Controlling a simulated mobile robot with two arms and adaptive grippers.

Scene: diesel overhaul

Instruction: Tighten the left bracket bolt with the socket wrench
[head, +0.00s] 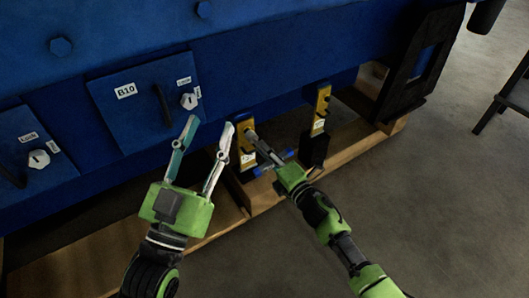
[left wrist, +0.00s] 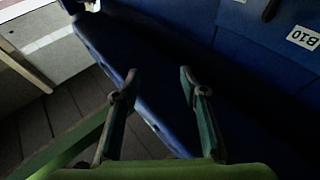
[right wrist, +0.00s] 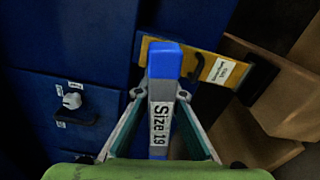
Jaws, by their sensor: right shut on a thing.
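The socket wrench (right wrist: 160,110) has a blue end and a "Size 19" label. My right gripper (right wrist: 160,95) is shut on it, one finger on each side. In the head view, my right gripper (head: 264,151) is in front of the left yellow bracket (head: 246,148). The right wrist view shows a yellow bracket (right wrist: 208,66) with a label and black hook, just behind the wrench's blue end. The bolt and the socket's contact with it are hidden. My left gripper (head: 210,125) is open and empty, left of the bracket; its spread fingers also show in the left wrist view (left wrist: 158,85).
A second yellow bracket (head: 321,110) stands to the right. A wooden beam (head: 215,228) runs below. A dark stool (head: 508,98) is at far right. The floor in front is clear.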

